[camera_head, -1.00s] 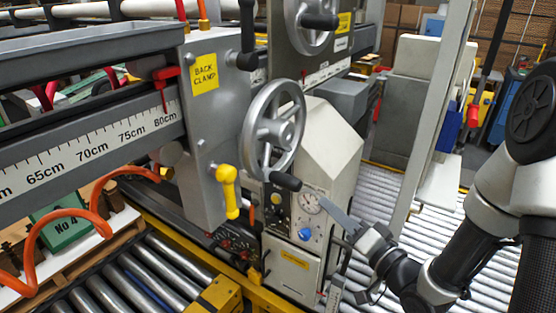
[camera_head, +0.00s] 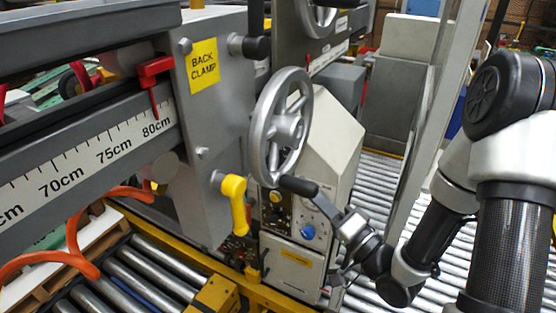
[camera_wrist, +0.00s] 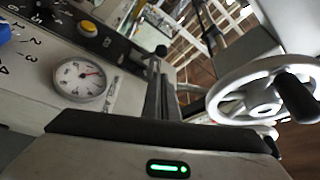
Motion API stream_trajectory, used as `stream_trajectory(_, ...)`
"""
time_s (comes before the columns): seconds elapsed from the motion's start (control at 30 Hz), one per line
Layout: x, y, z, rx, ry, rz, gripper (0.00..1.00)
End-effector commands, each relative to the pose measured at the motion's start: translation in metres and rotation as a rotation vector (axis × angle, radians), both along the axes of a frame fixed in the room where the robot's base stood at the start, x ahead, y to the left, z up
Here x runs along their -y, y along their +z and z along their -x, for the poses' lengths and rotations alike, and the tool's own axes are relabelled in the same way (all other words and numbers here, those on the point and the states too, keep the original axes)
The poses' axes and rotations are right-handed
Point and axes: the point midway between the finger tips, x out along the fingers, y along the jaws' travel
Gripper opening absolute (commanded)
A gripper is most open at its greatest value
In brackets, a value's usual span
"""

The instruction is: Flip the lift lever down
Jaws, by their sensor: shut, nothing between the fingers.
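My gripper (camera_head: 328,207) is in front of the grey control cabinet, beside the black crank handle of the handwheel, which partly covers its fingers. In the wrist view the fingers (camera_wrist: 162,92) are shut and empty, pointing along the panel past the round gauge (camera_wrist: 80,80). A small black knob (camera_wrist: 161,50) shows just beyond the fingertips; I cannot tell if they touch. No lever is readably labelled as the lift lever. A yellow-handled lever (camera_head: 236,203) hangs down from the clamp column, left of the handwheel and apart from my gripper.
The spoked handwheel (camera_head: 281,127) stands out close to my gripper; its rim also shows in the wrist view (camera_wrist: 222,112). A blue knob (camera_head: 307,232) is on the panel (camera_head: 290,255). Rollers (camera_head: 150,280) lie at the lower left. A grey post (camera_head: 418,135) rises at right.

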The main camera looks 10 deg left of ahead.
Motion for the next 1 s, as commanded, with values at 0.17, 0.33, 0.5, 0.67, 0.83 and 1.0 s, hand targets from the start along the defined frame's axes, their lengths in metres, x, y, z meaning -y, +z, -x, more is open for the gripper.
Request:
stream_trajectory(0.17,-0.002,-0.002,-0.002,0.005,0.002,0.003,0.0)
stream_trajectory(0.33,-0.009,-0.005,-0.008,0.009,0.006,0.006,0.0)
stream_trajectory(0.5,-0.018,-0.003,-0.015,0.01,0.003,0.005,0.0)
stream_trajectory(0.67,-0.041,0.013,-0.034,0.004,0.005,0.0,0.0)
stream_trajectory(0.83,-0.061,0.018,-0.053,0.003,0.003,0.0,0.0)
stream_trajectory(1.0,-0.071,0.021,-0.063,0.002,0.001,0.001,0.0)
